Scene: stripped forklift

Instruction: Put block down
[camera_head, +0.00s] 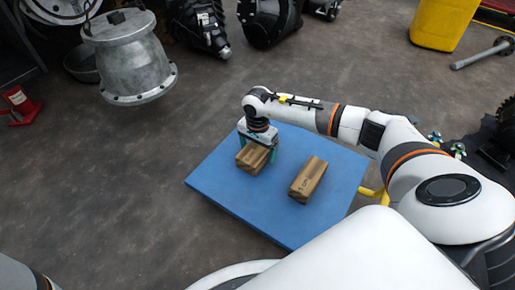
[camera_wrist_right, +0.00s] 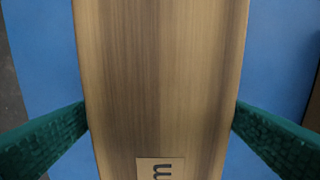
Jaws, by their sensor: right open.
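Two brown wooden blocks are on a blue board in the head view. One block (camera_head: 252,158) is under my right gripper (camera_head: 257,146), toward the board's upper left. The other block (camera_head: 308,180) lies to its right, apart from it, with a small dark mark on top. In the right wrist view the gripped-side block (camera_wrist_right: 160,80) fills the middle, with a label near its lower edge. The green fingers (camera_wrist_right: 160,125) stand on either side of it, open. I cannot tell whether they touch it. My left gripper is out of view.
The blue board (camera_head: 225,190) has bare room at its left and front. A grey metal housing (camera_head: 128,58) stands on the floor at upper left. A yellow container (camera_head: 441,22) and black parts (camera_head: 270,20) lie farther back.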

